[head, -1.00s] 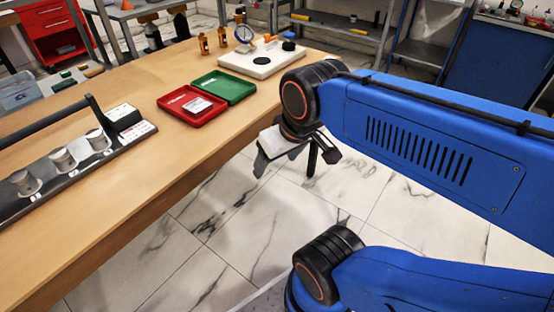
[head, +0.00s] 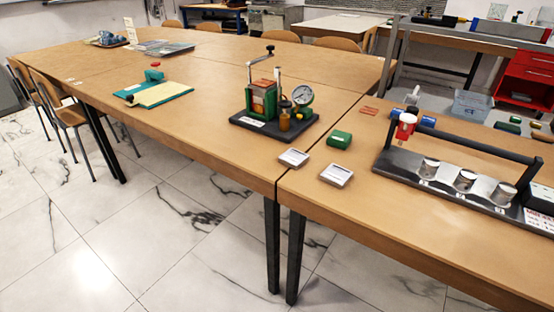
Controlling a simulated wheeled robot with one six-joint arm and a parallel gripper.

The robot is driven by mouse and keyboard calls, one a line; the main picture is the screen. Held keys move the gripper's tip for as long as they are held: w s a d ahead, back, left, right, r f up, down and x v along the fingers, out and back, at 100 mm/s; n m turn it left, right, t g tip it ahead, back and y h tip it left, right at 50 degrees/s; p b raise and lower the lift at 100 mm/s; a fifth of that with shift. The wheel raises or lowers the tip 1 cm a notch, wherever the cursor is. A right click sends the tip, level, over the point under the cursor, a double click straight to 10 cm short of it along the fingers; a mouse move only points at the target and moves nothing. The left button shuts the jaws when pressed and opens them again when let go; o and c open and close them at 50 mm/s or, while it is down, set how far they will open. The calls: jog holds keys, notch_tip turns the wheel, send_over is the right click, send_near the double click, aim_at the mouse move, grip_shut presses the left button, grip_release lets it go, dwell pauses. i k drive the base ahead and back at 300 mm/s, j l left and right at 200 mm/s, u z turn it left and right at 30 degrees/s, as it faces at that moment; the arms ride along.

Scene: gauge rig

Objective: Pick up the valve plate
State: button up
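I cannot tell for sure which thing is the valve plate. Two small square grey-and-white pieces, one at the table edge (head: 293,157) and one to its right (head: 336,174), lie flat near the front. Behind them stands the gauge rig: a black base (head: 250,124), a green body (head: 263,100) with a reddish-brown block, an upright lever and a round dial gauge (head: 302,96). A small green box (head: 339,139) sits right of the rig. My gripper is out of view.
A black rack (head: 405,163) with several metal cups and a red-topped tool stands at the right. A teal-and-yellow pad (head: 160,93) lies left. Wooden tables (head: 220,135) meet at a seam; chairs stand at left and behind. Marble floor in front is clear.

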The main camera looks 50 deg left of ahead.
aim_at(293, 158)
jog(key=u, duration=1.65)
